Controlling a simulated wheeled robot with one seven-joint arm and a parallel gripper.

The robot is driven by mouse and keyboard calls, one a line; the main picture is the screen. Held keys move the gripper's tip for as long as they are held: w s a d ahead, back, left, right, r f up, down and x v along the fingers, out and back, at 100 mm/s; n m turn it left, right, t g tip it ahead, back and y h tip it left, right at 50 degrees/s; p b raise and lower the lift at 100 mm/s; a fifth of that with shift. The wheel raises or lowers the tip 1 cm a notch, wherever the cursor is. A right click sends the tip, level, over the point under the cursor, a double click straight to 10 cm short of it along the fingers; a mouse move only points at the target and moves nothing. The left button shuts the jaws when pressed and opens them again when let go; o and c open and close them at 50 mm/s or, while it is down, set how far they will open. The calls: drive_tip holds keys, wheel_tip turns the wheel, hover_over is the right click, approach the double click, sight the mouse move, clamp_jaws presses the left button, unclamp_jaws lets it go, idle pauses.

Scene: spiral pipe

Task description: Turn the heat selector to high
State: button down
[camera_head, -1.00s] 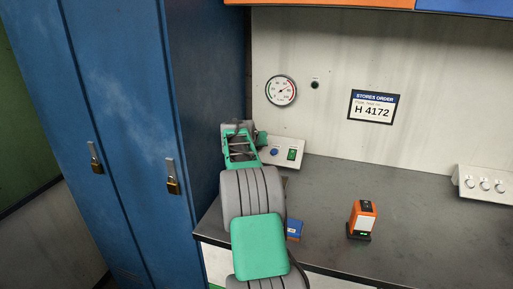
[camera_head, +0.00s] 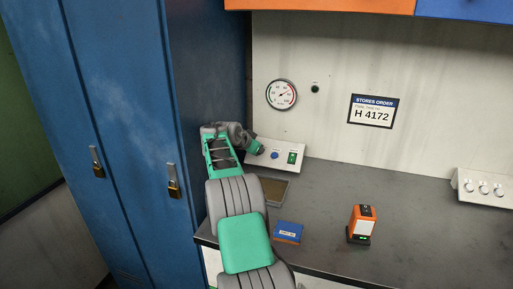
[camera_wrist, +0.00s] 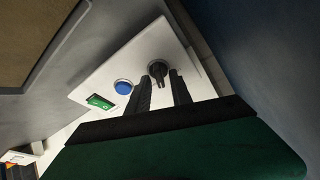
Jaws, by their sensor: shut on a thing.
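The heat selector is a dark round knob (camera_wrist: 157,69) on the white sloped control panel (camera_wrist: 105,72), seen in the wrist view. My gripper (camera_wrist: 160,76) has its two dark fingers on either side of the knob and is shut on it. I cannot read any mark for the knob's setting.
The panel also bears a blue button (camera_head: 275,155) and a green switch (camera_head: 292,158). A tall blue locker (camera_head: 213,80) stands close on the left. A brown-topped tray (camera_head: 273,190), a blue box (camera_head: 288,232) and an orange device (camera_head: 362,221) are on the bench.

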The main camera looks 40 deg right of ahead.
idle(0.4)
drive_tip(key=c, duration=1.5)
unclamp_jaws()
drive_tip(key=shift+r, duration=0.1)
drive_tip(key=shift+r, duration=0.35)
drive_tip(key=r, duration=0.3)
drive_tip(key=shift+s+a+r, duration=0.15)
drive_tip(key=shift+s+a, duration=0.1)
drive_tip(key=s+a+r+b, duration=0.2)
drive_tip(key=s+a+r, duration=0.6)
drive_tip(key=s, duration=0.2)
drive_tip(key=shift+s+a+r, duration=0.15)
drive_tip(key=shift+a+r, duration=0.1)
drive_tip(key=shift+r, duration=0.15)
